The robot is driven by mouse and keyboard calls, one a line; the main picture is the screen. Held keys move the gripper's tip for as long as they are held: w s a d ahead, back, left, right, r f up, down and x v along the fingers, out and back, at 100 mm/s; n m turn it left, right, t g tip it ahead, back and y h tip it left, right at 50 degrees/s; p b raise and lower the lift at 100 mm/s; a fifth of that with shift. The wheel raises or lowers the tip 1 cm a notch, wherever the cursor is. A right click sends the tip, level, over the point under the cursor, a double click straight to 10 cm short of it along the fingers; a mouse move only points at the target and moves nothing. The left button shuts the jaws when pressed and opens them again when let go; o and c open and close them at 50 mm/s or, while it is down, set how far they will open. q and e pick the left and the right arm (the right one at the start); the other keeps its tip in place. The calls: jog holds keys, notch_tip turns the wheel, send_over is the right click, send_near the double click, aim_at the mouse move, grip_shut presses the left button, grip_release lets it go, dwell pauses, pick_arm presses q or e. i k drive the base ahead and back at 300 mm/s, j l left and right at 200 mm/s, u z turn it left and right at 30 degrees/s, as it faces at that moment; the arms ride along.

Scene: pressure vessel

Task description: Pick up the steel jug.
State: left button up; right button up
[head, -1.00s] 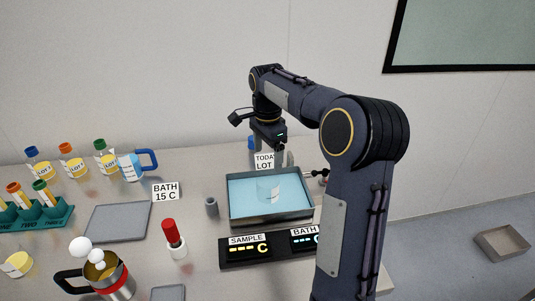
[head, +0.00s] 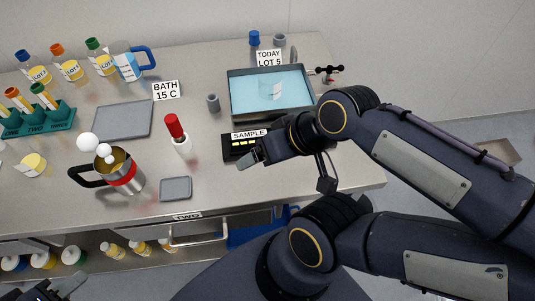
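The steel jug (head: 127,184) stands upright on the bench in the left part of the head view. It has a red band, a black handle on its left side and a yellowish inside, with white round shapes at its rim. My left gripper (head: 68,285) shows only in part at the bottom left corner, in front of the bench and apart from the jug. My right gripper (head: 252,154) is over the front of the sample display, to the right of the jug and apart from it. The opening of either gripper is unclear.
A small grey pad (head: 176,188) and a red-capped white bottle (head: 180,141) are right of the jug. The water bath (head: 270,118) stands further right.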

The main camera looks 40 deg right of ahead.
aim_at(124, 175)
jog(key=z, duration=1.35)
jog(key=j+u, duration=0.1)
jog(key=u, duration=0.35)
jog(key=k+j+u, duration=0.1)
jog(key=u, duration=0.4)
jog(key=j+u, duration=0.1)
jog(key=u, duration=0.35)
jog(key=j+z, duration=0.15)
jog(key=j, duration=0.5)
jog(key=j+z, duration=0.15)
jog(key=j, duration=0.5)
jog(key=k+j+z, duration=0.2)
jog(key=j, duration=0.45)
